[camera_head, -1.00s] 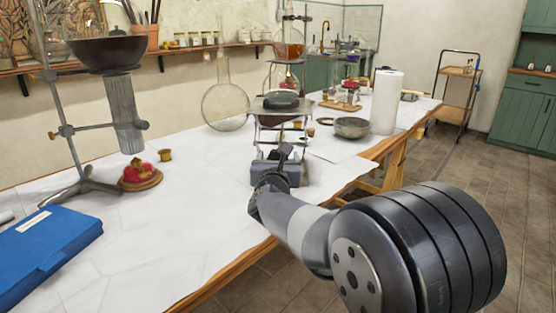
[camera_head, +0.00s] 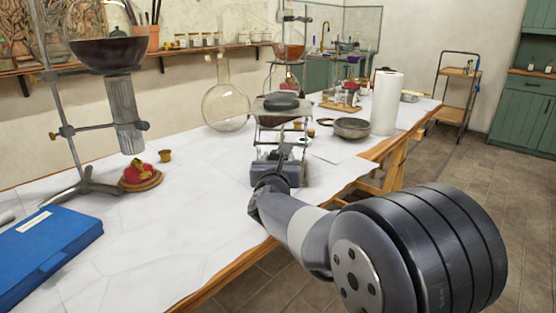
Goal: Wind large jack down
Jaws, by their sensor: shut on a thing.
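The large jack stands on the white-covered table, in the middle of the view. Its flat top plate (camera_head: 262,109) is raised on thin crossed legs and carries a dark round piece (camera_head: 281,100). My gripper (camera_head: 284,156) is at the near side of the jack, in front of the base and below the plate. It is shut on the jack's winding knob, which my fingers and wrist mostly hide.
A round-bottomed glass flask (camera_head: 226,106) stands behind the jack to the left. A blue case (camera_head: 45,250) lies at the front left.

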